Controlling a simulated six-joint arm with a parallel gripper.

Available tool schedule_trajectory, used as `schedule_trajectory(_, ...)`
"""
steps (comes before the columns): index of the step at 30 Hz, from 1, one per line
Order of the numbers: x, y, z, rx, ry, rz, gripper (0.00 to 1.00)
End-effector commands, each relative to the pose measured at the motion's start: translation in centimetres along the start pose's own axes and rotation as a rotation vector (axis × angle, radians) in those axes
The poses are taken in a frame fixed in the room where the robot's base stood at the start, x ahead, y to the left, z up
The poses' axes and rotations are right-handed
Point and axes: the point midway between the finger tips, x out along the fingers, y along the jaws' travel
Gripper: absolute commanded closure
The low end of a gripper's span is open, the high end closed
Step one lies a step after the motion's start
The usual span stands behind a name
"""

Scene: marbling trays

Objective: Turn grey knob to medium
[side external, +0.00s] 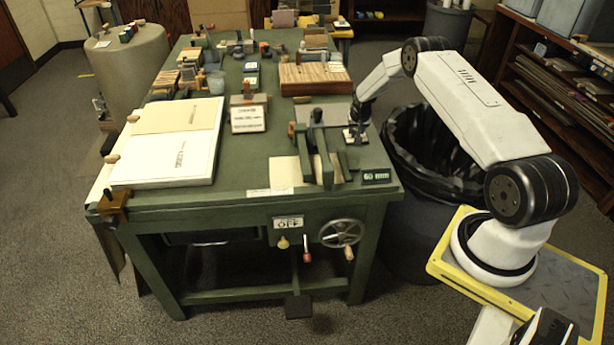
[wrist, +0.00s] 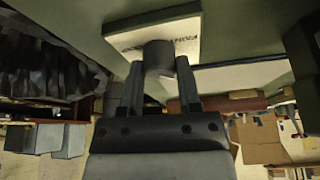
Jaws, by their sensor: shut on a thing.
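The grey knob (wrist: 159,54) is a short round cylinder on a white square plate (wrist: 187,28) in the wrist view. The plate carries dark lettering that looks like "FAINT"; the rest of its face is hidden or too small to read. My gripper (wrist: 159,80) has one finger on each side of the knob and is shut on it. In the side view, my gripper (side external: 359,122) reaches down to the small plate (side external: 349,139) at the right edge of the green bench. The knob's pointer and setting cannot be made out.
Left of my gripper stands a dark upright press (side external: 318,140). A small display (side external: 376,175) sits at the bench's front right corner. A black-lined bin (side external: 425,150) stands right of the bench. A white board (side external: 190,150) lies at the left.

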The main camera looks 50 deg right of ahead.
Motion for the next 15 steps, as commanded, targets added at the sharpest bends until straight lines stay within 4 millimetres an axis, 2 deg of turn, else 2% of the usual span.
schedule_trajectory(15,0.04,-0.18,0.08,0.267,-0.003,0.113,1.00)
